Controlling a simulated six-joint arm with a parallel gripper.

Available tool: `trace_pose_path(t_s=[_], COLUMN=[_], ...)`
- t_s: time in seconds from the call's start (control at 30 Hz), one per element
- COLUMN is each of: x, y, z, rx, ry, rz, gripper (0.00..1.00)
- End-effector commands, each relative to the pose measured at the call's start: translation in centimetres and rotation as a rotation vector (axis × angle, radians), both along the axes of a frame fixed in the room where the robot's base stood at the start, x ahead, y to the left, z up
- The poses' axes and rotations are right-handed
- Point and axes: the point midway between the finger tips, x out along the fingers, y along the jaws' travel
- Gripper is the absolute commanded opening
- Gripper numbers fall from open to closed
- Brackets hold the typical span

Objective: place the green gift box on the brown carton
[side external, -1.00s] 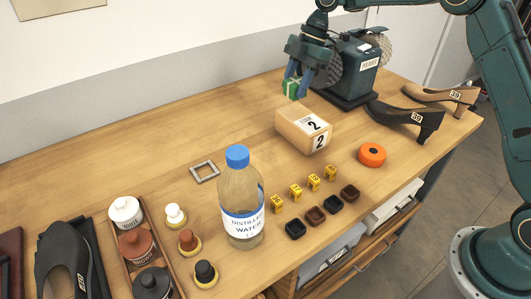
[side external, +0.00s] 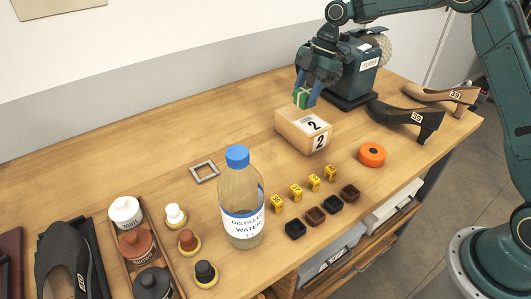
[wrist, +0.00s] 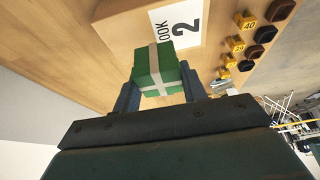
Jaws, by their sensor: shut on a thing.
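The green gift box (side external: 301,98) with a pale ribbon is between the fingers of my gripper (side external: 306,92), which is shut on it. In the wrist view the green gift box (wrist: 155,70) sits between the two blue fingertips of my gripper (wrist: 160,95). The brown carton (side external: 296,131), with white labels marked 2, stands on the bench just below the box. The brown carton also shows in the wrist view (wrist: 120,32), beyond the gift box. Whether the box touches the carton top is hard to tell.
A dark green machine (side external: 352,70) stands close behind my gripper. An orange tape roll (side external: 372,155) lies right of the carton, with black (side external: 405,120) and tan shoes (side external: 440,95) farther right. Yellow number markers (side external: 296,192) and a water bottle (side external: 240,205) stand in front.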

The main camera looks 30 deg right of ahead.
Motion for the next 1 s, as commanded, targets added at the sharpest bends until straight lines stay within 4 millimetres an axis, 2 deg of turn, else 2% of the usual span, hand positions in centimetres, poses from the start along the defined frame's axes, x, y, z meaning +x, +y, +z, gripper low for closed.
trace_pose_path(t_s=[0.17, 0.5, 0.93, 0.97, 1.0], x=[0.0, 0.0, 0.0, 0.0, 0.0], y=[0.0, 0.0, 0.0, 0.0, 0.0], z=[-0.7, -3.9, -4.3, -4.3, -4.3], rx=[0.0, -0.001, -0.001, -0.001, -0.001], ry=[0.003, 0.0, 0.001, 0.001, 0.001], rz=[-0.001, -0.001, -0.001, -0.001, -0.001], gripper=[0.2, 0.2, 0.2, 0.44, 0.52])
